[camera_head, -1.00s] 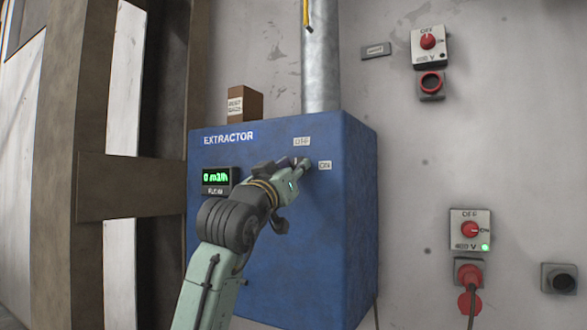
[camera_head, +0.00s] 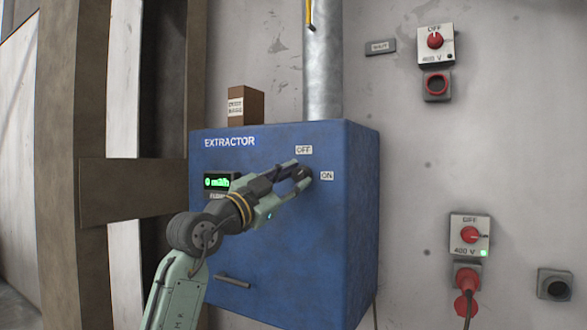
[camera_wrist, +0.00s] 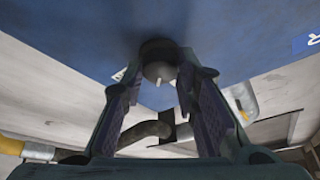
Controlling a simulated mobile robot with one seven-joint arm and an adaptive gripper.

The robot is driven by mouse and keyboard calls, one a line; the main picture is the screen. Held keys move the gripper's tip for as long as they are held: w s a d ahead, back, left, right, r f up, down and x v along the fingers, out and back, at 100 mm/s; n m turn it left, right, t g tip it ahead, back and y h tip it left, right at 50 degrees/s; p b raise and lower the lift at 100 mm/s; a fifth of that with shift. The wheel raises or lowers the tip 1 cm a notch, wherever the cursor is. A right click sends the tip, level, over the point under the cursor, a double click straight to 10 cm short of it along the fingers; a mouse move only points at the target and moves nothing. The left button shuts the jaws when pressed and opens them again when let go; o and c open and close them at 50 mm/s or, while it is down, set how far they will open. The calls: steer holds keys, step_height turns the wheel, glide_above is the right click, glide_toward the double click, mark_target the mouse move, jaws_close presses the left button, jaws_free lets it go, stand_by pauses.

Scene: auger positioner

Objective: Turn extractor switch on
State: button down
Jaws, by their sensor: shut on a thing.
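The blue extractor box (camera_head: 265,225) hangs on the wall, with an OFF label (camera_head: 304,150) and an ON label (camera_head: 327,175) at its upper right. My gripper (camera_head: 299,174) reaches the box front beside these labels and mostly hides the switch there. In the wrist view the dark round switch knob (camera_wrist: 158,60), with a pale pointer mark, sits between the tips of my two fingers (camera_wrist: 160,75). My gripper is shut on the knob. The green flow display (camera_head: 217,182) is lit and partly covered by my arm.
A metal duct (camera_head: 322,75) rises from the box, with a small brown box (camera_head: 245,106) on top. Two red rotary wall switches, upper (camera_head: 435,41) and lower (camera_head: 470,235), are on the wall to the right. A brown post (camera_head: 65,190) stands at left.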

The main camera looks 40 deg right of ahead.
steer(key=m+g+p, duration=0.1)
steer(key=m, duration=0.1)
steer(key=m+y+p, duration=0.1)
steer(key=m, duration=0.1)
steer(key=m+g+p, duration=0.1)
steer(key=m, duration=0.1)
steer(key=shift+w+r+m+g, duration=0.1)
steer(key=shift+r+m+g, duration=0.2)
steer(key=shift+r+m, duration=0.1)
steer(key=shift+f+m+g+y+p, duration=0.1)
steer(key=shift+m+g+y+p, duration=0.5)
steer(key=shift+m, duration=1)
steer(key=shift+p, duration=0.35)
steer(key=c, duration=1.3)
jaws_free()
steer(key=shift+f, duration=0.1)
steer(key=a, duration=0.8)
steer(key=a+f, duration=0.1)
steer(key=a, duration=0.3)
